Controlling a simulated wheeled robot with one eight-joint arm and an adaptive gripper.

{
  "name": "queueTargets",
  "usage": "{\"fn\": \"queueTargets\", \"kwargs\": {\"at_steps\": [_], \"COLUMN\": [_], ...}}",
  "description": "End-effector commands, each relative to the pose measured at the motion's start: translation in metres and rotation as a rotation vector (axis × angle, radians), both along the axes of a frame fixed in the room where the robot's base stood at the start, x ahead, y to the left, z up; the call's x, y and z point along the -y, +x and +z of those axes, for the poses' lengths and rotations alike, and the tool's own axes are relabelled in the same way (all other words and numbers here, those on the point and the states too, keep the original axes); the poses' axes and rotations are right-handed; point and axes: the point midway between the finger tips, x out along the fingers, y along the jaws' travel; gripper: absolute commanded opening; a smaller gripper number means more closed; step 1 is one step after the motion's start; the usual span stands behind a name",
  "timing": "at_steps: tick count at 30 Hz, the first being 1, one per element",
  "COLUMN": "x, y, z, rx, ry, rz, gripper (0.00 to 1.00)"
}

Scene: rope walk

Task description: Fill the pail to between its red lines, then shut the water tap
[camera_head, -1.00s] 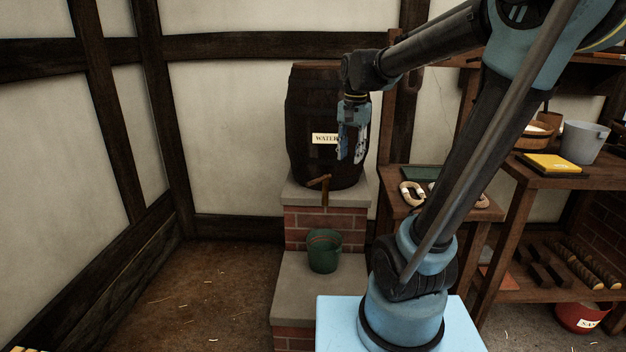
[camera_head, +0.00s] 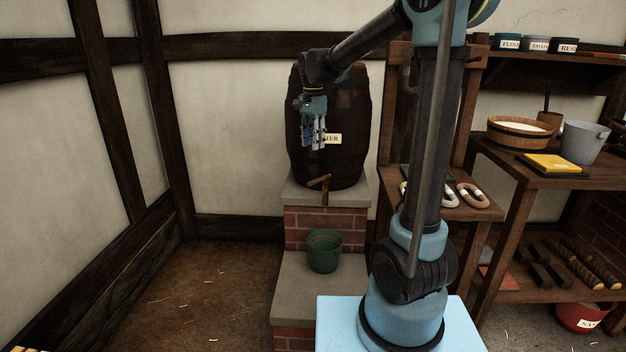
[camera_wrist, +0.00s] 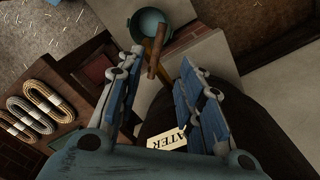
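A green pail (camera_head: 324,252) stands upright on the lower stone step, below the wooden tap (camera_head: 325,184) of a dark water barrel (camera_head: 345,165). The tap also shows in the wrist view (camera_wrist: 154,58), with the pail (camera_wrist: 150,22) beyond it. No stream of water is visible. The pail's red lines and water level cannot be made out. My gripper (camera_head: 313,148) hangs in front of the barrel, above the tap and apart from it. Its fingers are spread in the wrist view (camera_wrist: 157,75), with nothing held between them.
The barrel stands on a brick and stone plinth (camera_head: 354,192). To the right, a small shelf holds rope coils (camera_head: 472,195). A bench (camera_head: 535,178) carries a wooden tub, a yellow item and a grey bucket (camera_head: 583,142). The floor to the left (camera_head: 190,285) is clear.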

Motion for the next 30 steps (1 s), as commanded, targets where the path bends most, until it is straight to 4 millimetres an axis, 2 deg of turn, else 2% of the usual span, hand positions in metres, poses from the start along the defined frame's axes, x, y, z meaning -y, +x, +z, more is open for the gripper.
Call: {"fn": "queueTargets", "kwargs": {"at_steps": [6, 21, 30], "x": [0.000, 0.000, 0.001], "y": [0.000, 0.000, 0.000], "z": [-0.037, -0.115, -0.141], "rx": [0.000, 0.000, 0.000], "ry": [0.000, 0.000, 0.000], "rz": [0.000, 0.000, 0.000], "gripper": [0.34, 0.34, 0.34]}}
